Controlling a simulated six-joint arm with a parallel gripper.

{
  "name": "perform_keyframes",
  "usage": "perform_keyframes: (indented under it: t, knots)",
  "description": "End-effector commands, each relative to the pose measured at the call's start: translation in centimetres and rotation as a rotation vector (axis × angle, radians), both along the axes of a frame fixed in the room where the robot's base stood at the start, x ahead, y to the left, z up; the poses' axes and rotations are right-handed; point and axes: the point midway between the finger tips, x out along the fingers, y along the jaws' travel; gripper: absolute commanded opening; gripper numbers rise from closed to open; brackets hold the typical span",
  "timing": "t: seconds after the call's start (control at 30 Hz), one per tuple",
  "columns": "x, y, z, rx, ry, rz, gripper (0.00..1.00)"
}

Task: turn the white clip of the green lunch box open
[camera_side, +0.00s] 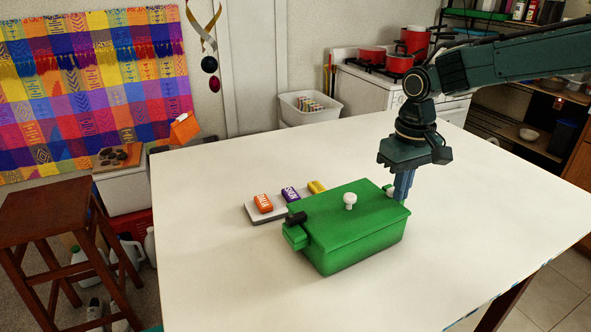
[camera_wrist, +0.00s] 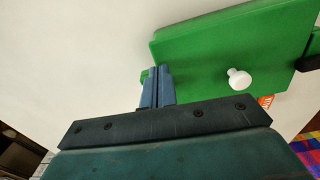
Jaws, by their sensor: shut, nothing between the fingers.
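The green lunch box (camera_side: 345,240) stands closed on the white table, with a round white knob (camera_side: 350,201) on its lid. The white clip (camera_side: 391,192) shows as a small white piece at the box's far right end, beside my fingers. My gripper (camera_side: 403,188) points down there, its blue fingers shut and empty, close against that end; contact cannot be told. In the wrist view the fingers (camera_wrist: 157,88) lie at the lid's edge beside a small green tab (camera_wrist: 145,76), and the white clip is hidden. A black clip (camera_side: 296,218) sits at the opposite end.
Behind the box, a grey tray (camera_side: 254,215) holds an orange bar (camera_side: 263,203), a purple bar (camera_side: 290,194) and a yellow bar (camera_side: 316,187). The table (camera_side: 470,240) is bare to the right and in front. A wooden stool (camera_side: 50,215) stands off the left side.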

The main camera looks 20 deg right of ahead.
Motion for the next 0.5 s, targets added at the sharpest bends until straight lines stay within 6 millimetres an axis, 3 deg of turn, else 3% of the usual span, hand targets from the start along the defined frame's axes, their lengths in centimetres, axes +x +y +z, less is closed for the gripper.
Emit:
perform_keyframes:
  t: [0.5]
  knots:
    - [0.44,0.03,-0.02,0.0,0.001,0.0,0.0]
